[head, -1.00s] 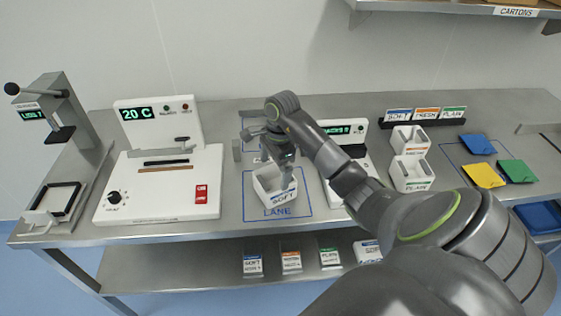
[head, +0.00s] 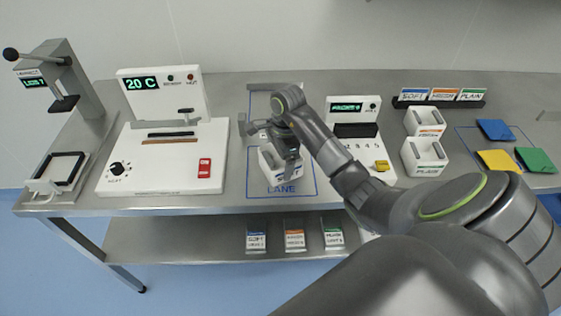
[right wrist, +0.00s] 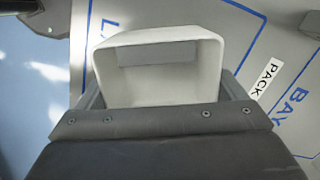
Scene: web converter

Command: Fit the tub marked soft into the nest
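The white tub marked SOFT (head: 268,165) stands upright in the blue LANE outline on the bench. My right gripper (head: 289,156) is over it and hides part of it and its label. In the right wrist view the tub (right wrist: 160,80) is open and empty between my right gripper's spread fingers (right wrist: 165,97), one on each side. I cannot see whether they press on its walls. A square black frame (head: 60,170), perhaps the nest, sits at the left end below a lever press (head: 62,80). My left gripper is not in view.
A white heater (head: 165,160) reading 20 C stands between the press and the lane. Right of the lane are a white device (head: 355,130), two white tubs marked orange and green (head: 424,155), and coloured cards (head: 497,160). Small packs (head: 295,236) lie on the lower shelf.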

